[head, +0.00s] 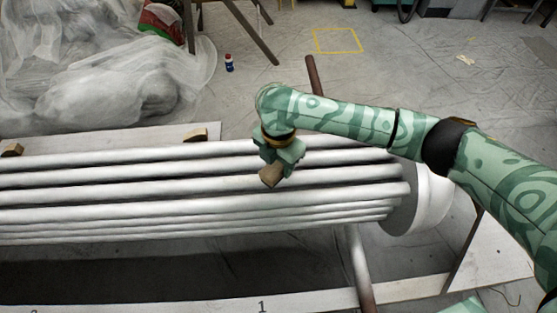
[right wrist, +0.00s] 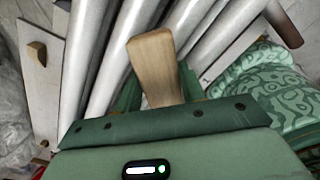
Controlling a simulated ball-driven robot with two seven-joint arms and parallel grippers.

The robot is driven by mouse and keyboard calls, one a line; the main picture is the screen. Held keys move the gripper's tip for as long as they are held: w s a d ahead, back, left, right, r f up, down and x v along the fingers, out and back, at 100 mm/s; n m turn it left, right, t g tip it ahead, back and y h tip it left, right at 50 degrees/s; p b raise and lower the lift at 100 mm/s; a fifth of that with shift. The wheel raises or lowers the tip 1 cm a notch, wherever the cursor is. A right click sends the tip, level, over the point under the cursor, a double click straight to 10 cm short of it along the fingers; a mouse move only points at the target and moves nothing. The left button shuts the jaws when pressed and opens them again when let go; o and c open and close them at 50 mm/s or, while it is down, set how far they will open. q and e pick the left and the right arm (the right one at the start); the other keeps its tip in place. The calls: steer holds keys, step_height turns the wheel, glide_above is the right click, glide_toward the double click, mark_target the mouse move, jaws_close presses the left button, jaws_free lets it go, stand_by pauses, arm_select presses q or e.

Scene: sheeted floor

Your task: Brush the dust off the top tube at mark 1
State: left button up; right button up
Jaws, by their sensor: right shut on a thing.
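My right gripper (head: 278,160) is shut on a wooden handle (head: 271,175), taken to be the brush's, above the bundle of whitish tubes. The handle also shows between the jaws in the right wrist view (right wrist: 152,62). No bristles are visible. Several parallel tubes (head: 120,176) run left to right, with pale, uneven grey-white surfaces. I cannot tell for sure which is the top tube or whether the brush touches one. The mark 1 (head: 262,307) is on the pale front board, slightly left of the gripper in the picture. My left gripper is not in view.
Wooden wedges (head: 195,135) sit on the back board. Plastic-wrapped goods (head: 110,85) and a small bottle (head: 228,62) stand on the sheeted floor behind.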

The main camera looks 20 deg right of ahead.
steer(key=shift+f, duration=0.75)
steer(key=shift+a, duration=0.15)
